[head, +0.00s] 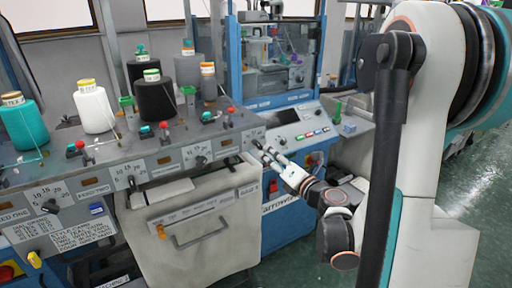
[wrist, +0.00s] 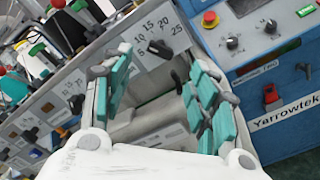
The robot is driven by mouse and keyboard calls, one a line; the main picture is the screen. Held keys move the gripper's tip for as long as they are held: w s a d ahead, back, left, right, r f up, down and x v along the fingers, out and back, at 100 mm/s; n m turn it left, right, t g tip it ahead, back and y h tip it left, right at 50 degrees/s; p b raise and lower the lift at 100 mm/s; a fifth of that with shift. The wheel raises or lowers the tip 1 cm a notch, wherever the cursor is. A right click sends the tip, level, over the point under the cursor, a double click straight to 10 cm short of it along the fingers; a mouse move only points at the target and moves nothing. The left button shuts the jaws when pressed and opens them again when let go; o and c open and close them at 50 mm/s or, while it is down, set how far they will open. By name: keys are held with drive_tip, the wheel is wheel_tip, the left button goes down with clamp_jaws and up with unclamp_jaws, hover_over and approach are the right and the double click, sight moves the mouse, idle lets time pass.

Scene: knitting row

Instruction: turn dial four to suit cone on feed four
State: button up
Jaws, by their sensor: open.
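Dial four (head: 257,144) is a black knob at the right end of the grey feed panel. In the wrist view, the black dial (wrist: 160,48) has the marks 10, 15, 20 and 25 around it; I cannot tell its exact setting. My gripper (head: 268,156) is close to this right end. Its teal-padded fingers (wrist: 160,68) are open and empty, with the dial ahead of the gap and apart from them. A grey cone with an orange top (head: 208,82) stands at the right of the row, seemingly on feed four. Its label is too small to read.
Teal (head: 22,122), white (head: 94,106) and black (head: 155,97) cones stand further left, with more cones behind. Other dials (head: 131,183) line the panel. A printed card (head: 82,236) is too small to read surely. A blue machine (wrist: 270,75) with a red button stands right.

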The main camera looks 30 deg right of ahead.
sight(260, 147)
drive_tip(key=w+b, duration=0.1)
drive_tip(key=w, duration=0.8)
drive_tip(key=shift+w+a, duration=0.1)
drive_tip(key=shift+a, duration=0.1)
drive_tip(key=c, duration=1.1)
